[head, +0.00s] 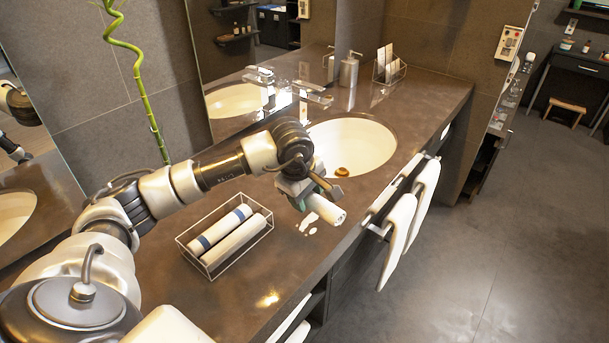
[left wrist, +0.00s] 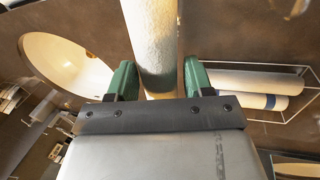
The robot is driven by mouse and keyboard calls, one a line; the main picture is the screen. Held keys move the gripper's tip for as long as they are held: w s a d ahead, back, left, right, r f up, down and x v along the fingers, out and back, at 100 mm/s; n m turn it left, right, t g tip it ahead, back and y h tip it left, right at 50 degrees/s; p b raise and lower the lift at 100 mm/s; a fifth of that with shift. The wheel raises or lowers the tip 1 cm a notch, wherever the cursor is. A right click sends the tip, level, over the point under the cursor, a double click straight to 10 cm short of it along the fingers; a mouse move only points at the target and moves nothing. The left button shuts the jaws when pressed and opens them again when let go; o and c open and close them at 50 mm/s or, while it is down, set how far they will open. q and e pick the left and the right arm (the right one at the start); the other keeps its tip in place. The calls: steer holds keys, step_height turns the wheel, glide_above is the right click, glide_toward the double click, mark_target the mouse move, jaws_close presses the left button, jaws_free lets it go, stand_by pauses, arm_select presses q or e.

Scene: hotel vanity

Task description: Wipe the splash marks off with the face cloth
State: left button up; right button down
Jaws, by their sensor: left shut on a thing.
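My left gripper (head: 308,194) is shut on a rolled white face cloth (head: 326,209). The cloth sticks out from the jaws toward the counter's front edge. In the left wrist view the cloth (left wrist: 154,42) runs between the green fingers of the gripper (left wrist: 160,80). White splash marks (head: 308,227) lie on the dark counter (head: 345,258) just below the cloth in the head view, in front of the sink. The cloth appears to be above the counter; whether it touches is hard to tell. My right gripper is not in view.
A wire basket (head: 209,272) with rolled cloths, one blue-banded, stands left of the marks. The sink (head: 352,148) lies behind, with a faucet (head: 300,88). White towels (head: 397,238) hang on a front rail. A soap dispenser (head: 348,70) stands at the back.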

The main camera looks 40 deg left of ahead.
arm_select(q)
steer(key=shift+w+a+r+n, duration=0.2)
steer(key=shift+a+r+n, duration=0.1)
steer(key=shift+n, duration=0.1)
steer(key=shift+a+f, duration=0.1)
steer(key=shift+f, duration=0.05)
steer(key=b+x, duration=0.2)
steer(key=x, duration=0.1)
steer(key=shift+s+a+f, duration=0.15)
steer(key=shift+s+f, duration=0.15)
steer(key=shift+f+b, duration=0.4)
steer(key=shift+f, duration=0.2)
